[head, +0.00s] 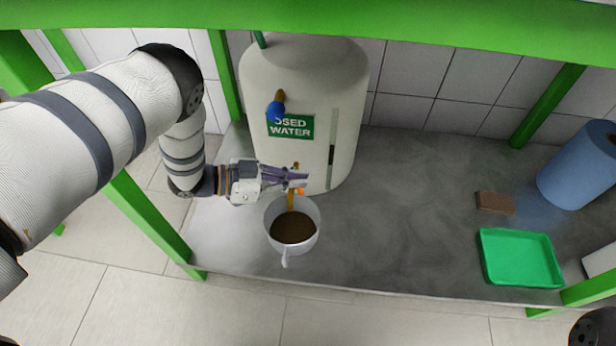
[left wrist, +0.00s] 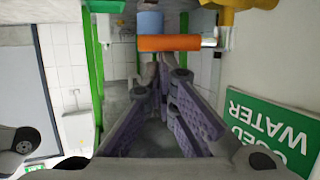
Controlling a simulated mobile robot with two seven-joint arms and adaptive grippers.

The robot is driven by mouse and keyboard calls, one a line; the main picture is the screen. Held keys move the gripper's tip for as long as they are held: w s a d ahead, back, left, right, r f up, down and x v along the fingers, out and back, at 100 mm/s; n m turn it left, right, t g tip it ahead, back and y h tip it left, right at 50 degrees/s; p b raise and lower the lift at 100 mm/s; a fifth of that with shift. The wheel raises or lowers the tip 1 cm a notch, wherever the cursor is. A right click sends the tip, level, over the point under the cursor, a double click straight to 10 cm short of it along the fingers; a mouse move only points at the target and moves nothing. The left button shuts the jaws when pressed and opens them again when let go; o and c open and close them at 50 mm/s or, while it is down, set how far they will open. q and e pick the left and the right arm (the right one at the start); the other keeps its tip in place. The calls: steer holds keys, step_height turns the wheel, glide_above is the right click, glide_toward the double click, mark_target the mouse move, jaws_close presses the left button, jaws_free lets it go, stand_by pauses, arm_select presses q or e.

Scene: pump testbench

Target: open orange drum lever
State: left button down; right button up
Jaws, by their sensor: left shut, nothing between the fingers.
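The cream drum (head: 300,75) with a green "USED WATER" sign (head: 290,127) stands at the back of the bench. Its orange lever (head: 300,191) shows low on the drum's front, partly hidden by my gripper. In the left wrist view the orange lever (left wrist: 170,43) lies crosswise just beyond the fingertips, by a brass tap (left wrist: 232,10). My left gripper (head: 298,179) is shut and empty, close to the lever; contact is unclear. A white cup (head: 284,248) below holds brown contents. A yellow-brown piece above it may be spout or stream. My right gripper is not in view.
A blue lever (head: 274,110) sits higher on the drum. A brown block (head: 495,203), a green tray (head: 520,258) and a blue cylinder (head: 580,170) are on the right. The middle of the grey bench (head: 400,220) is clear. Green frame bars surround the bench.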

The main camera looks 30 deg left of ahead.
arm_select(q)
steer(key=shift+s+a+f, duration=0.1)
steer(key=shift+s+a, duration=0.25)
steer(key=shift+a, duration=0.05)
steer(key=shift+s+d+p, duration=0.3)
steer(key=shift+s+p, duration=0.3)
steer(key=shift+s, duration=0.15)
